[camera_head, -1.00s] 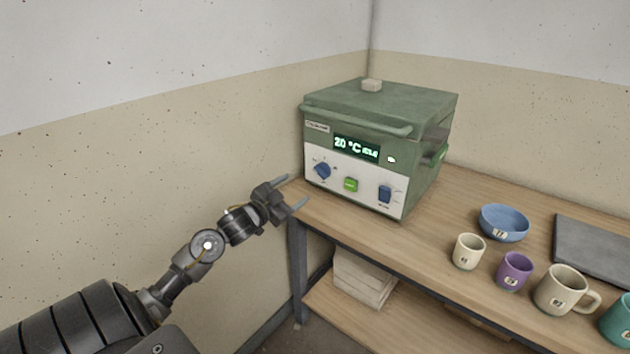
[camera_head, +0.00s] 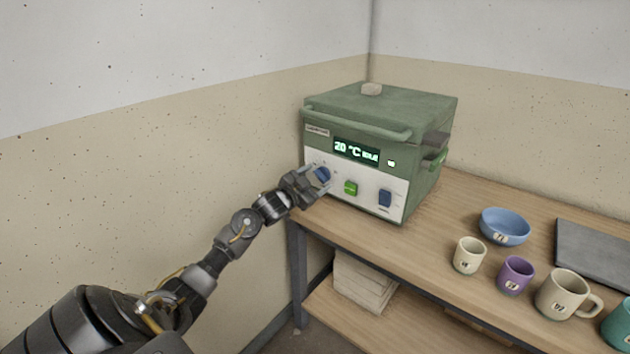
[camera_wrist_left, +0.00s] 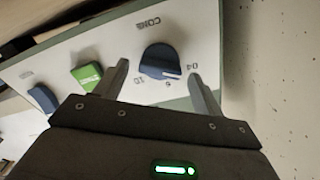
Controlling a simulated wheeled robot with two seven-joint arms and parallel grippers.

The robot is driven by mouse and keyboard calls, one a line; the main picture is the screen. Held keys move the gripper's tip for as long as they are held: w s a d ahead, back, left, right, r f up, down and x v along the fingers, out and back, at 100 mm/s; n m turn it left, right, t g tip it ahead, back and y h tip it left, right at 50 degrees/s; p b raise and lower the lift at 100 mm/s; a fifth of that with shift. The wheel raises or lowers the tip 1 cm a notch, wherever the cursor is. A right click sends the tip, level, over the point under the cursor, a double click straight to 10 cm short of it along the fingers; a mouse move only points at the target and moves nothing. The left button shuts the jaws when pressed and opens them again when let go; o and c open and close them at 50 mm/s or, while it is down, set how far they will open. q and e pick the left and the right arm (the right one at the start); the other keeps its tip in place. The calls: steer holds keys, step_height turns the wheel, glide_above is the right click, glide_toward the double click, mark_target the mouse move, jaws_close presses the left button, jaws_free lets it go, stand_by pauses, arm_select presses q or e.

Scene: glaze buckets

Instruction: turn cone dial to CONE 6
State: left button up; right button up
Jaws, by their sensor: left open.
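The blue cone dial (camera_head: 322,175) is at the left of the white panel on the green kiln (camera_head: 398,117). My left gripper (camera_head: 319,181) is open at the panel, with its fingers around the dial and partly hiding it. In the left wrist view the dial (camera_wrist_left: 160,61) sits between the two open fingers (camera_wrist_left: 161,83), with a gap on each side. A white line on the dial points near the 04 and 6 side; the exact setting is hard to tell. My right gripper is not in view.
A green button (camera_head: 350,188) and a blue switch (camera_head: 385,198) are right of the dial. The display (camera_head: 356,150) reads 20 °C. A blue bowl (camera_head: 505,226) and several mugs stand on the wooden table (camera_head: 425,243). A wall is close on the left.

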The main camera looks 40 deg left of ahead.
arm_select(q)
steer(key=c, duration=1)
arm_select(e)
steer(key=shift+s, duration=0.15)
